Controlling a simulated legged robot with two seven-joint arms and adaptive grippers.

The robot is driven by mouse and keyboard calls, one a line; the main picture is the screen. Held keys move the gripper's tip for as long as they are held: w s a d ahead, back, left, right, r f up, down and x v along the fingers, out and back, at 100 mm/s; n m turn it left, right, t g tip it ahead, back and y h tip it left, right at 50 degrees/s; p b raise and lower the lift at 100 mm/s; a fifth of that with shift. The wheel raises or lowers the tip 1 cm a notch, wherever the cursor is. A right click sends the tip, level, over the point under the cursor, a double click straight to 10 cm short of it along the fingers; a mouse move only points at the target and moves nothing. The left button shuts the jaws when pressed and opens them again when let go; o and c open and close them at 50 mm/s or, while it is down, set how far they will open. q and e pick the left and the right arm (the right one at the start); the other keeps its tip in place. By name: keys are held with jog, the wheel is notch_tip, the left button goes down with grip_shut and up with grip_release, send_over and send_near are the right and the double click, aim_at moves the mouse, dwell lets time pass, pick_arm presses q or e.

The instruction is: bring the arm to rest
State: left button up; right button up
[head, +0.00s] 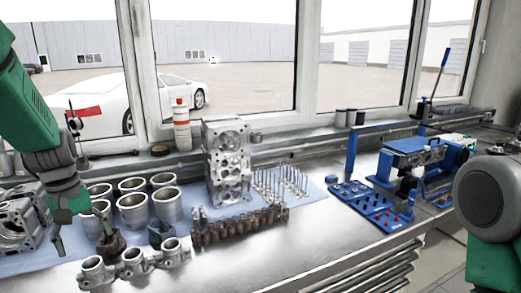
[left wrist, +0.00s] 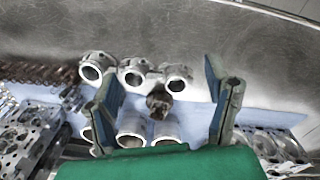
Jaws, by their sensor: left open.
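My left arm comes in from the left in the head view, and its gripper (head: 82,238) hangs low over the near left of the bench. In the left wrist view the two fingers (left wrist: 160,85) stand wide apart with nothing gripped. A small dark brown part (left wrist: 158,103) shows between them in that view, and it also shows in the head view (head: 111,246) beside the gripper. I cannot tell the gap between the fingers and this part. A green and grey section of my right arm shows at the right edge, but its gripper is out of view.
Several metal cylinder liners (head: 133,211) stand close to the left gripper. Joined ring-shaped castings (head: 133,263) lie in front. An upright engine block (head: 228,163), small valves (head: 285,180), a blue tray (head: 367,201) and a blue vise-like fixture (head: 410,153) stand further right. The front metal bench top (head: 260,262) is clear.

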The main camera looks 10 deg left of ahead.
pick_arm(q)
jog(key=s+d+f+m+y+b, duration=0.15)
jog(key=s+f+b, duration=0.3)
jog(key=f, duration=0.75)
jog(key=s+d+f+m+b, duration=0.3)
jog(key=s+f, duration=0.3)
jog(key=f, duration=0.6)
jog(key=s+d+f+m+y+b, duration=0.15)
jog(key=s+f+b, duration=0.3)
jog(key=f, duration=0.65)
jog(key=s+d+f+m+h+b, duration=0.1)
jog(key=s+d+f+m+b, duration=0.1)
jog(key=s+d+f, duration=0.2)
jog(key=s+d+f+m+h+b, duration=0.1)
jog(key=s+d+f+m+b, duration=0.1)
jog(key=s+f, duration=0.4)
jog(key=shift+s+d+f+m+h+b, duration=0.35)
jog(key=shift+s+d+b, duration=0.35)
jog(key=shift+s+d, duration=0.8)
pick_arm(e)
notch_tip(320, 180, down, 17)
jog(key=shift+a+f, duration=0.15)
jog(key=shift+a, duration=0.15)
pick_arm(q)
jog(key=shift+s+r, duration=0.15)
jog(key=shift+s, duration=0.1)
pick_arm(e)
jog(key=shift+d+f, duration=0.1)
jog(key=shift+d, duration=0.2)
